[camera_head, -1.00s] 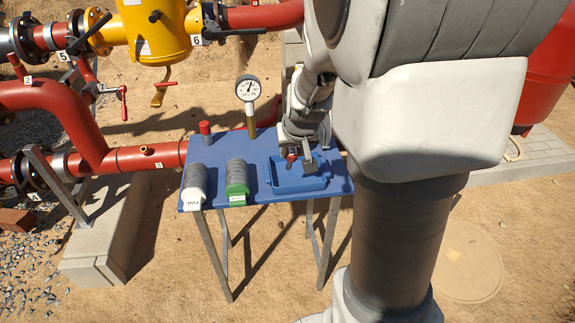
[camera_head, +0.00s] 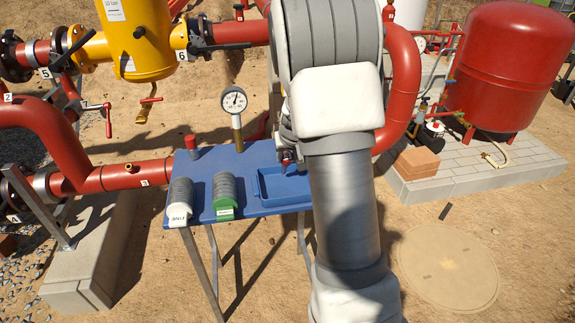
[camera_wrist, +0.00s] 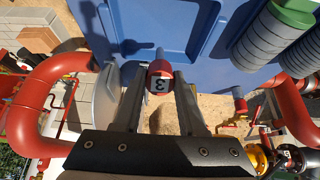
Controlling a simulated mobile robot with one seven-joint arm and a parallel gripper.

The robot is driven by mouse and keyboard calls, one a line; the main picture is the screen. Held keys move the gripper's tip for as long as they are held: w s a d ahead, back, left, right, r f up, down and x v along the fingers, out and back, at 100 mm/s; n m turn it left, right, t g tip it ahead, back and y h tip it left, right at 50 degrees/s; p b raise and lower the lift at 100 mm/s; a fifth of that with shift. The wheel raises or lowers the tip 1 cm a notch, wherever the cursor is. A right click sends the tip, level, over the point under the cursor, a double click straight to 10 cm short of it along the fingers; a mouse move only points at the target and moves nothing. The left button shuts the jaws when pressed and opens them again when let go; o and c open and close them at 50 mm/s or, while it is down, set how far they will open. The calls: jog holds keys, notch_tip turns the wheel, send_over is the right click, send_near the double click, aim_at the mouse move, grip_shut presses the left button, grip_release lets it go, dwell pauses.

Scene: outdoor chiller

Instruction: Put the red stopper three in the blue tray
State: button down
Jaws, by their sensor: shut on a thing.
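My gripper (camera_wrist: 158,76) is shut on a red stopper (camera_wrist: 160,80) with a white label reading 3 and a grey-blue tip. The blue tray (camera_wrist: 150,52) lies on the blue table, just beyond the fingertips in the wrist view. In the head view the tray (camera_head: 262,188) is on the table's right part, partly hidden by my arm. A little of the held red stopper (camera_head: 287,155) shows there, at the tray's back edge. I cannot tell its exact height above the table.
Another red stopper (camera_head: 191,143) stands at the table's back left. A pressure gauge (camera_head: 234,101) stands behind it to the right. A white-fronted disc stack (camera_head: 180,200) and a green-fronted disc stack (camera_head: 224,195) lie left of the tray. Red pipes (camera_head: 108,178) run behind.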

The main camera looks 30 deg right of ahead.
aim_at(285, 165)
jog(key=shift+f, duration=1.4)
